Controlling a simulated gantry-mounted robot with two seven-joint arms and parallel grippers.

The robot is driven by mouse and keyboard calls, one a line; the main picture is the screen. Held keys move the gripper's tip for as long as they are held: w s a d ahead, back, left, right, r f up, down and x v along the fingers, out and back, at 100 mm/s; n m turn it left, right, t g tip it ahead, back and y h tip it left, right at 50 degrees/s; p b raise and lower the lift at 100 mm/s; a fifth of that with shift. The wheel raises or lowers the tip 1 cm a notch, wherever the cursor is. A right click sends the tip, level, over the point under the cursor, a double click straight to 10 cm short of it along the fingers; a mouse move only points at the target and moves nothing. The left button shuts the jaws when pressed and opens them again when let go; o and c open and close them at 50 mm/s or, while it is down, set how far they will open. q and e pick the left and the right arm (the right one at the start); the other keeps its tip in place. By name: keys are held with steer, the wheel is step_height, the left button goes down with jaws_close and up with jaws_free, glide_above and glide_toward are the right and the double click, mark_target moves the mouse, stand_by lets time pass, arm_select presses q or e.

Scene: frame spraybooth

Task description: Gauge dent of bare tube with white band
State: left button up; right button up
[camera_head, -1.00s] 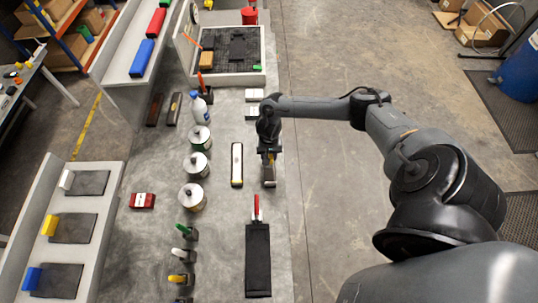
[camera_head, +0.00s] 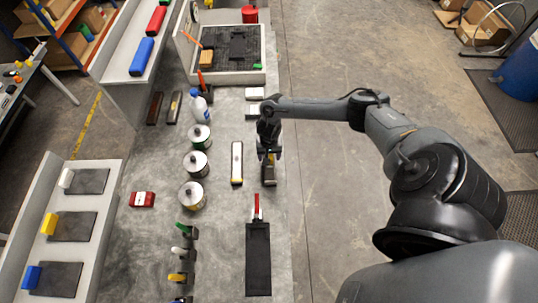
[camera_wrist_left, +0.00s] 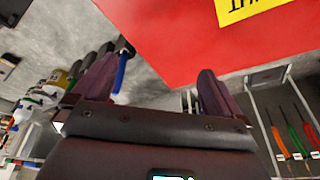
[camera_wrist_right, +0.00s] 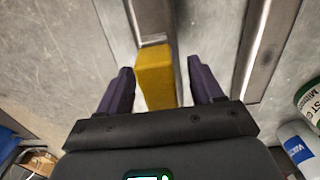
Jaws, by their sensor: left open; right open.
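My right gripper (camera_head: 269,156) is over a short dark bar (camera_head: 269,177) near the right edge of the bench. In the right wrist view its open fingers (camera_wrist_right: 163,76) stand either side of a yellow block (camera_wrist_right: 155,80) at the bar's end, with gaps showing. A long bar with a pale face and dark edges (camera_head: 237,163) lies just left of it. Two dark bars (camera_head: 154,108) (camera_head: 174,107) lie farther off; I cannot clearly make out a white band on either. My left gripper (camera_wrist_left: 165,66) is open and empty, beside a red surface; it is outside the head view.
A black mat (camera_head: 258,262) with a red-handled tool lies nearer. A red box (camera_head: 142,200) sits at left. The left wrist view shows a close red surface (camera_wrist_left: 230,45) with a yellow label.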

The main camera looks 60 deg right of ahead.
steer(key=shift+r, duration=0.6)
step_height(320, 180, up, 9)
steer(key=shift+r+p, duration=0.1)
steer(key=shift+p, duration=0.35)
steer(key=shift+a+r, duration=0.1)
steer(key=shift+r, duration=0.05)
steer(key=w+a+f+n+t+y+p, duration=0.1)
steer(key=a+n+t, duration=0.15)
steer(key=a, duration=0.55)
steer(key=w+a+f+n+t+p, duration=0.1)
steer(key=a+n, duration=0.3)
steer(key=a, duration=0.4)
steer(key=s+a+r+n+t+p, duration=0.1)
steer(key=a+r+n, duration=0.25)
steer(key=a, duration=0.25)
steer(key=s+a+r+n+t+p, duration=0.1)
steer(key=a+r+n+t+p, duration=0.1)
steer(key=a+r, duration=0.3)
arm_select(q)
step_height(320, 180, up, 8)
steer(key=p, duration=0.2)
arm_select(e)
steer(key=s+d+r+n+g, duration=0.1)
steer(key=s+d+r+g, duration=0.1)
steer(key=s+r, duration=0.5)
steer(key=s+g, duration=0.1)
steer(key=s, duration=0.4)
steer(key=shift+d+r+n+h, duration=0.25)
steer(key=shift+d+n+h, duration=0.05)
steer(key=shift+d+h, duration=0.1)
